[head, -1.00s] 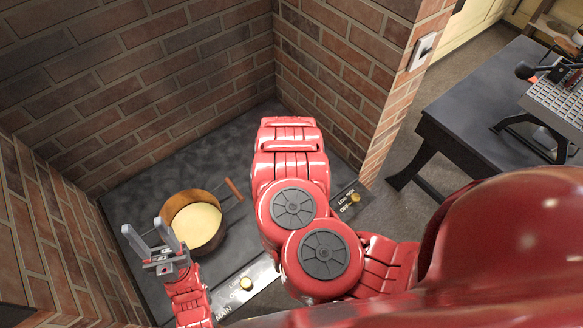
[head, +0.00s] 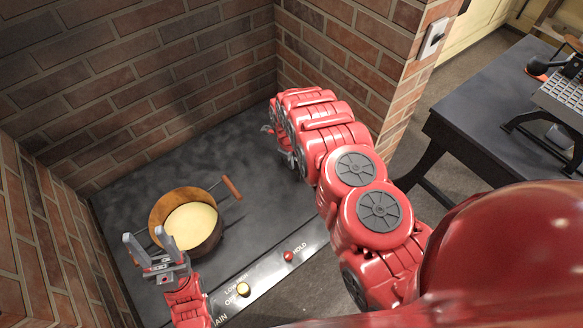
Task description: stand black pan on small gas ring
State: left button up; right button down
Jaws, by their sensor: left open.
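A round pan (head: 213,240) with a brown inner wall, a dark outer side and a cream-coloured filling stands on the dark hob top (head: 150,180). Its reddish-brown handle (head: 232,188) points to the upper right. I cannot tell whether it is the black pan; no other pan shows. No gas ring can be made out. My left gripper (head: 147,237) is open, its fingers at the pan's lower left; I cannot tell whether they touch it. My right gripper (head: 273,142) is mostly hidden behind its own red arm, at the right of the hob, apart from the pan.
Brick walls (head: 170,80) enclose the hob at the back and sides. A front panel carries a brass knob (head: 244,290) and a red knob (head: 288,256) marked HOLD. The hob between pan and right arm looks clear. A dark table (head: 490,100) stands at the right.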

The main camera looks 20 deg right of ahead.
jog(key=shift+w, duration=0.35)
jog(key=shift+w, duration=0.15)
jog(key=shift+d+f+p, duration=0.1)
jog(key=shift+f+p, duration=0.15)
jog(key=shift+p, duration=0.05)
jog(key=shift+f, duration=1.5)
jog(key=c, duration=1.1)
grip_release()
